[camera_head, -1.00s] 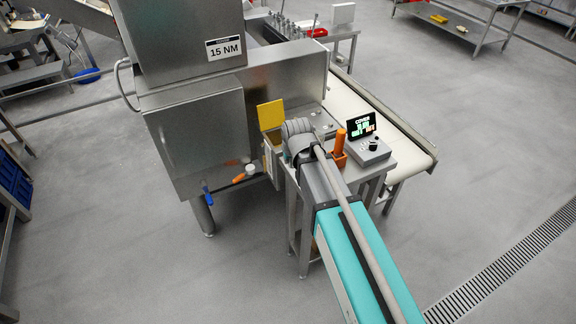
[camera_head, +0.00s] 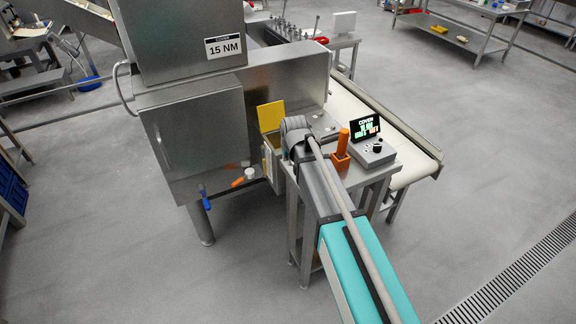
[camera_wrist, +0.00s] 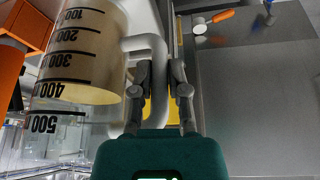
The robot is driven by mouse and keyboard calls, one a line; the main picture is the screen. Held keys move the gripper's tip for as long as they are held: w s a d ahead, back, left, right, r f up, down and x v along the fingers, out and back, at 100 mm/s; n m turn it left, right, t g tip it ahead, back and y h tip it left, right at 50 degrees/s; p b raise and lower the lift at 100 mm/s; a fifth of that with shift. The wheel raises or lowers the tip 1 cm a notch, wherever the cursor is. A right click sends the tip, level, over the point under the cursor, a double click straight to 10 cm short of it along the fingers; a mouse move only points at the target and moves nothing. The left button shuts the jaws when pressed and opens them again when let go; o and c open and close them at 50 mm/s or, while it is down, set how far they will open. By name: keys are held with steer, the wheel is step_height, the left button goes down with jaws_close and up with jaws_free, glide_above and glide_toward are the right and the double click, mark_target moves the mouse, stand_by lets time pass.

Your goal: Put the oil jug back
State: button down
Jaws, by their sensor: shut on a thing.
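The oil jug (camera_wrist: 90,55) is a clear measuring jug with black marks from 100 to 500, seen at the upper left of the wrist view. Pale yellowish contents show inside it. My gripper (camera_wrist: 161,72) is shut on the jug's whitish handle (camera_wrist: 148,42), and the jug's body lies left of the fingers. In the head view my arm hides the gripper, and I cannot make out the jug there.
A steel machine (camera_head: 200,130) stands left of my arm, with a yellow flap (camera_head: 271,115). An orange tool in a holder (camera_head: 342,147) and a control box with a screen (camera_head: 371,145) stand on a small steel table. A white conveyor (camera_head: 395,135) runs behind.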

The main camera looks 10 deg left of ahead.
mark_target(289, 163)
steer(key=shift+f, duration=0.1)
steer(key=shift+w+a+f+b, duration=0.1)
steer(key=shift+w+f+b, duration=0.3)
steer(key=shift+f+b, duration=1.5)
steer(key=shift+b, duration=0.1)
steer(key=shift+f, duration=0.1)
steer(key=c, duration=0.6)
jaws_free()
steer(key=shift+c, duration=0.2)
steer(key=p+v, duration=1.1)
steer(key=v, duration=0.1)
steer(key=shift+s, duration=0.1)
